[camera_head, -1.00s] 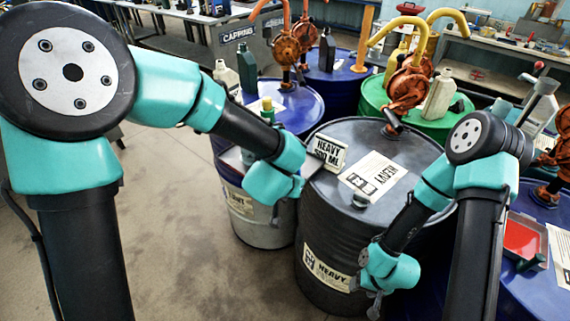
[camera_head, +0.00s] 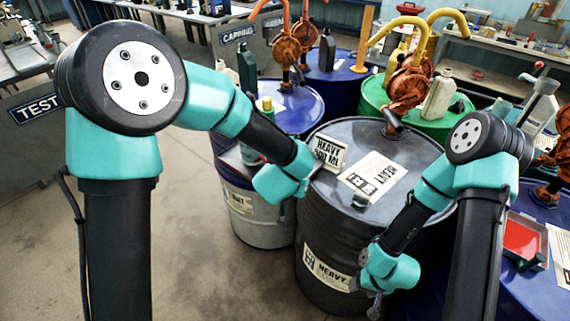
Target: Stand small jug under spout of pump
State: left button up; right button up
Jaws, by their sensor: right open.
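An orange hand pump (camera_head: 404,88) stands at the back of the dark grey drum (camera_head: 330,220), its short dark spout (camera_head: 393,125) above the drum top. A grey-beige jug (camera_head: 438,96) stands on the green drum behind; I cannot tell whether it is the small jug. A small dark object (camera_head: 361,200) lies on the drum's near top. My left wrist is at the drum's left edge; its fingers are mostly hidden, and no hold shows. My right gripper (camera_head: 374,302) points down, open and empty, in front of the drum, low and away from the jug.
A blue drum (camera_head: 300,102) with bottles stands behind left. A red tray (camera_head: 522,238) lies at the right. Floor at the left is free.

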pick_arm(q)
grip_shut()
dwell(1.4)
